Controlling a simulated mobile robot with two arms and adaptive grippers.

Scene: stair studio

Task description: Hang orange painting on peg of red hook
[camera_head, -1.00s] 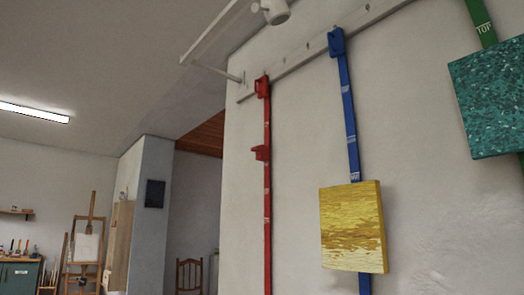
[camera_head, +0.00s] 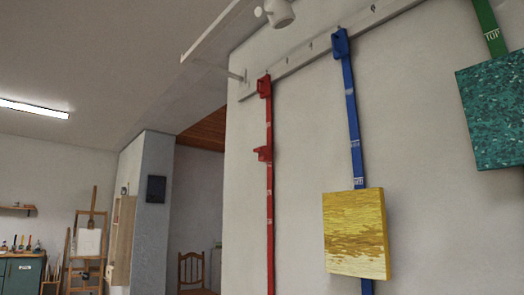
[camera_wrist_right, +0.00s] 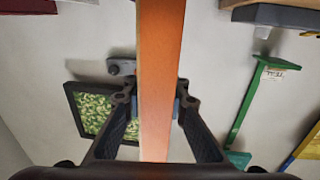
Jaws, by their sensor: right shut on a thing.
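The red strap (camera_head: 269,210) hangs from the wall rail, with a red hook (camera_head: 263,153) partway down it and a red bracket (camera_head: 264,87) at its top. In the right wrist view, my right gripper (camera_wrist_right: 158,100) is shut on the orange painting (camera_wrist_right: 162,60), which shows edge-on as a long orange strip between the fingers. The painting's face and back are hidden. The head view shows neither gripper nor the orange painting. My left gripper is out of view.
A yellow painting (camera_head: 356,234) hangs on the blue strap (camera_head: 352,120), right of the red one. A teal painting (camera_head: 494,110) hangs farther right on a green strap (camera_head: 490,30). The wall around the red strap is bare. A chair (camera_head: 191,272) stands beyond the wall's edge.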

